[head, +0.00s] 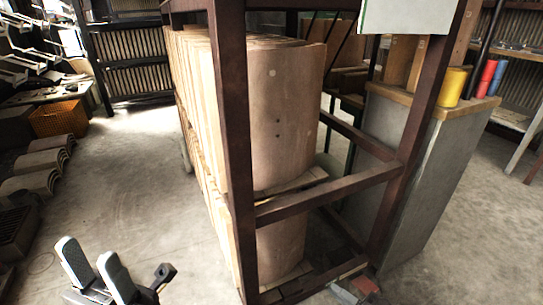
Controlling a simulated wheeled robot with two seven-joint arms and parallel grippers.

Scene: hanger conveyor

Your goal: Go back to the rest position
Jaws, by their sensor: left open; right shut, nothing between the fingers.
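My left gripper (94,262) is at the bottom left of the head view, with its two pale-padded fingers pointing up and standing apart. Nothing shows between them. It is over bare floor, to the left of the tall rack (233,130), and it looks clear of the rack. A dark jointed piece just right of the fingers looks like part of my own arm or gripper. I cannot make out my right gripper in this view.
The rack's dark frame holds a row of curved tan panels (282,115) and fills the middle. A grey cabinet (424,190) with yellow, red and blue rolls stands to the right. Curved pieces (32,182) and an orange crate (58,118) lie at left. Floor (140,170) between is clear.

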